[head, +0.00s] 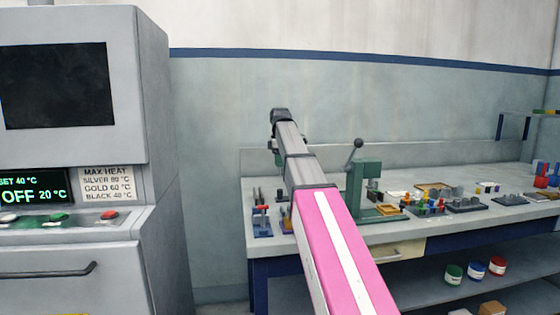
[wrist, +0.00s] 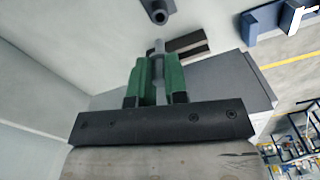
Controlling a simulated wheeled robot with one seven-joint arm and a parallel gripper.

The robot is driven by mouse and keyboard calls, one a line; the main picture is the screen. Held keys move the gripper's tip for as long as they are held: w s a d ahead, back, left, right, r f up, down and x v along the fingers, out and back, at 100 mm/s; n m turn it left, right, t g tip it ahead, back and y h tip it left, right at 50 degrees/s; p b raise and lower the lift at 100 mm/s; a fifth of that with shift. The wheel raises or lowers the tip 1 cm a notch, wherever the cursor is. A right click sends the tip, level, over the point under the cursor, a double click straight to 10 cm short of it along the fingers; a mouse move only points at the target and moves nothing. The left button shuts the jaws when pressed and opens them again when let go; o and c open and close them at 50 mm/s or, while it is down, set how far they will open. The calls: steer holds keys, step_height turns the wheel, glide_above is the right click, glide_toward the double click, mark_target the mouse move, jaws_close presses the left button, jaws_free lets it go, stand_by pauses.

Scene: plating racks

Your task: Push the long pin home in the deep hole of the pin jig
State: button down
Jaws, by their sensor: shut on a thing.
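My gripper (wrist: 156,80) shows in the wrist view with two green fingers. It is shut on a slim grey pin (wrist: 158,48), which stands out past the fingertips. In the head view my arm reaches over the left part of the bench, its end raised above the top. The gripper and pin are too small or hidden there to make out. Low dark fixtures stand on the right part of the bench, one with a grey block (head: 466,204) and another (head: 510,199) beside it. I cannot tell which is the pin jig, nor see its deep hole.
A green lever press (head: 366,180) stands mid-bench, right of my arm. A blue rack (head: 262,223) and a rack of coloured pieces (head: 430,208) also stand on the bench (head: 400,232). A grey oven cabinet (head: 160,170) is at left. A dark round part (wrist: 159,12) lies beyond the pin.

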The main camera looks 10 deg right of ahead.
mark_target(280, 173)
steer(key=shift+f, duration=2.55)
steer(key=shift+f, duration=2.2)
steer(key=c, duration=1.1)
jaws_free()
steer(key=shift+o, duration=0.2)
step_height(280, 173, up, 11)
steer(key=shift+f, duration=0.1)
